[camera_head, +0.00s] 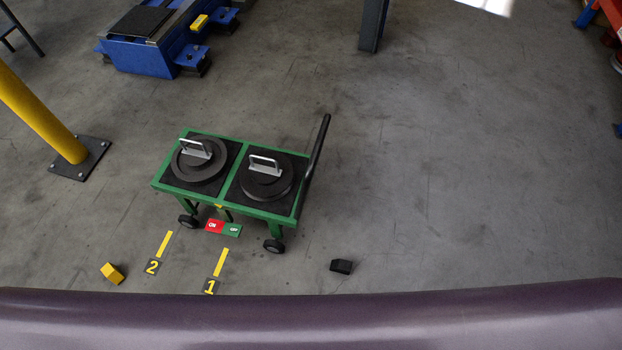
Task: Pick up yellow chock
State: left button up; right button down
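A small yellow chock (112,273) lies on the grey floor at the lower left, left of the floor mark with the number 2. Nothing touches it. Neither of my grippers shows in the head view.
A green cart (210,190) with two black discs with handles (199,160) stands in the middle. A black block (341,266) lies right of it. A yellow post (45,117) stands left, a blue machine (150,57) behind.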

aim_at(111, 271)
jog(key=u, duration=2.15)
